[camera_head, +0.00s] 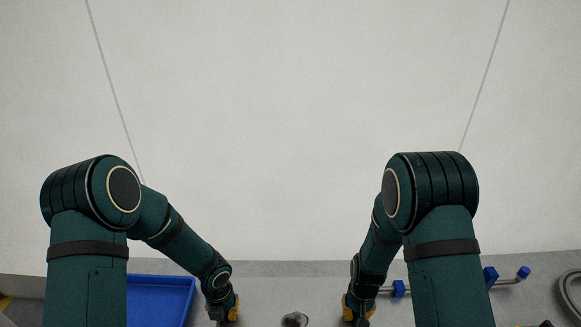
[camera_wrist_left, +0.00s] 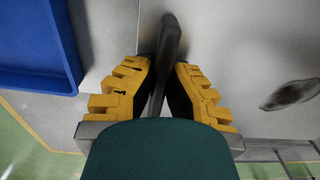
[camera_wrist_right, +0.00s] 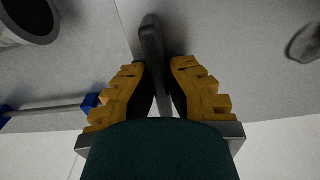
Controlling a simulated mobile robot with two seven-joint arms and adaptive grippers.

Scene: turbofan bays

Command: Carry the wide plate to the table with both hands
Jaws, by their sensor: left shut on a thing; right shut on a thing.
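My left gripper (camera_head: 224,313) and my right gripper (camera_head: 357,313) are low in the head view, level with each other and apart. In the left wrist view the yellow-backed fingers are shut on a dark, narrow, handle-like part (camera_wrist_left: 168,40). In the right wrist view the fingers are shut on a similar dark part (camera_wrist_right: 151,42). I take these for the two ends of the wide plate. The plate's full outline does not show, and I cannot tell its body from the grey surface. The table cannot be made out for sure.
A blue tray (camera_head: 162,297) lies beside my left gripper. A small dark rounded object (camera_head: 295,319) shows between the grippers. A metal bar with blue fittings (camera_head: 489,277) is on the right. A round dark container (camera_wrist_right: 28,20) shows in the right wrist view. A pale wall (camera_head: 290,130) fills the background.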

